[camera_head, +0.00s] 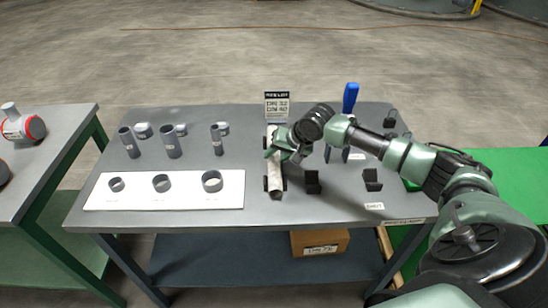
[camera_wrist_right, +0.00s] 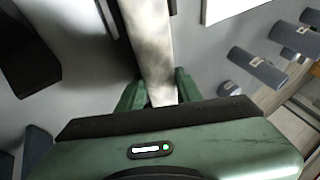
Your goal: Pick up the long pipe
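The long pipe (camera_head: 276,187) is a light grey tube lying lengthwise on the grey table, along the black holders near the middle. My right gripper (camera_head: 279,153) is down over its middle, with a finger on each side. In the right wrist view the pipe (camera_wrist_right: 150,45) runs between the two green fingers (camera_wrist_right: 158,88). They sit close along its sides, but I cannot tell whether they press on it. The pipe's near end in that view is hidden behind the gripper body. My left gripper is not in view.
A sign (camera_head: 277,106) stands behind the pipe. Black holders (camera_head: 312,182) and a blue-handled tool (camera_head: 350,98) are to the right. Several short grey pipes (camera_head: 171,142) stand to the left, behind a white board (camera_head: 137,200) with three rings. A cardboard box (camera_head: 320,242) sits on the lower shelf.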

